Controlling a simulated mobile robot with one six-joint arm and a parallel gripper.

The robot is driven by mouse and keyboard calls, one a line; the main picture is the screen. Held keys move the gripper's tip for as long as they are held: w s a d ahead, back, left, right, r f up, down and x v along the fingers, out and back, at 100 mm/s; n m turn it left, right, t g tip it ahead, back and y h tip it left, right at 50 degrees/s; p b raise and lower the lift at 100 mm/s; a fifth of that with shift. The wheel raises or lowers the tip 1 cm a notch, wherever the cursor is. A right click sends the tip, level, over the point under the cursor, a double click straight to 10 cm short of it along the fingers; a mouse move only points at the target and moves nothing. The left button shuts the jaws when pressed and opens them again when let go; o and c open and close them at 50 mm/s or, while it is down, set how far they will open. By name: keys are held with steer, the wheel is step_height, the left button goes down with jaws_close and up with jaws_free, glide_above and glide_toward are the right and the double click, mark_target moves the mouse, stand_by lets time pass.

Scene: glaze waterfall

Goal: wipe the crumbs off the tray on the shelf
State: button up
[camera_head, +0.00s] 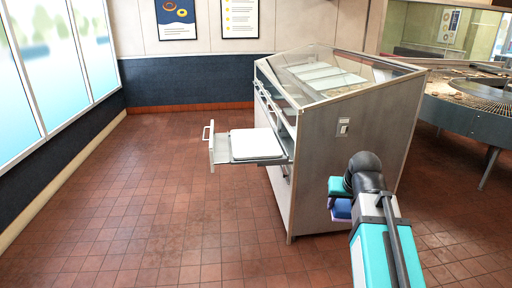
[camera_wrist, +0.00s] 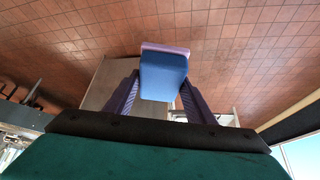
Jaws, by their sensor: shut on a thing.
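A white tray (camera_head: 255,145) lies on a pull-out shelf (camera_head: 222,149) that sticks out from the left side of the display case. No crumbs can be made out on it at this size. My gripper (camera_wrist: 160,84) is shut on a blue block, perhaps a sponge (camera_wrist: 163,78), with a pinkish-purple edge. Its purple fingers stand on either side of the block. In the head view the block is a small blue patch (camera_head: 341,209) at the arm's end, in front of the case's near end panel, to the right of the tray and apart from it.
The grey display case (camera_head: 350,160) with a sloped glass top stands between my gripper and the tray. The shelf has an upright handle (camera_head: 209,145) at its outer end. Tiled floor (camera_head: 150,220) is clear at left. A round conveyor counter (camera_head: 465,105) is at right.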

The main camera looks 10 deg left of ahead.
mark_target(344, 210)
steer(key=shift+s+d, duration=0.15)
steer(key=shift+s, duration=1.65)
steer(key=shift+w, duration=0.2)
